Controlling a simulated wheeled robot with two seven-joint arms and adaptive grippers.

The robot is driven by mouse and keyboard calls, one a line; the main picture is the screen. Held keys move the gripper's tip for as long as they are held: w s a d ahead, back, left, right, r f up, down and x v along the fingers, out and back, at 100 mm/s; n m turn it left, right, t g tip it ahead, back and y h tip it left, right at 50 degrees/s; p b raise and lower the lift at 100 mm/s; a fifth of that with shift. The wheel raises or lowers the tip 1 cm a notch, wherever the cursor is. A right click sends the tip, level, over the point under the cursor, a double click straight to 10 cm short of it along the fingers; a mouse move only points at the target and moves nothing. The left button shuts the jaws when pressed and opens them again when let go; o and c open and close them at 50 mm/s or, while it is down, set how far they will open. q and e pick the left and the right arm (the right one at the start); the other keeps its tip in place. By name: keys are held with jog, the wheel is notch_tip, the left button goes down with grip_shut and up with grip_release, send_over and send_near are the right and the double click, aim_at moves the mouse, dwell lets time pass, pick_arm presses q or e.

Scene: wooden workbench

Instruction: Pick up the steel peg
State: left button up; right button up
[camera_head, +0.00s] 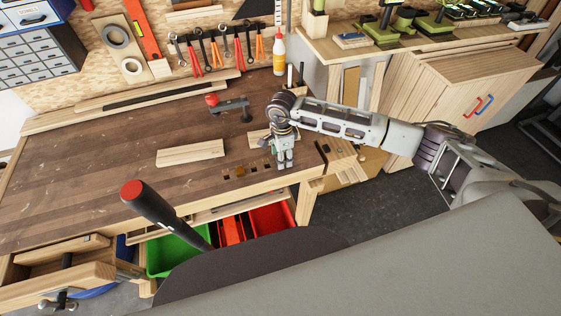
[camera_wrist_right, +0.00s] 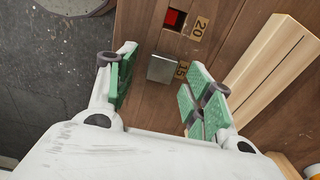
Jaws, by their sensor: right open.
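The steel peg (camera_wrist_right: 162,68) shows in the right wrist view as a small grey metal block at the dark wooden surface, beside a label reading 15. My right gripper (camera_wrist_right: 161,83) is open, with one green-padded finger on each side of the peg and visible gaps between. In the head view my right gripper (camera_head: 284,162) points down over the workbench (camera_head: 120,160) near its right front edge. I cannot make out the peg in the head view. My left gripper is not in view.
A square hole (camera_wrist_right: 173,20) with red inside lies beside a label reading 20. A pale wooden block (camera_wrist_right: 268,65) lies right of my fingers in the wrist view. Another wooden block (camera_head: 190,154) and a red-knobbed clamp (camera_head: 230,106) are on the bench, left of the gripper.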

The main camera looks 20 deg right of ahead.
jog(key=shift+f, duration=0.55)
jog(key=c, duration=1.1)
jog(key=shift+r, duration=0.1)
jog(key=shift+c, duration=0.2)
notch_tip(320, 180, up, 10)
jog(key=p, duration=0.4)
jog(key=shift+r, duration=0.1)
notch_tip(320, 180, up, 7)
jog(key=p, duration=0.2)
dwell(1.7)
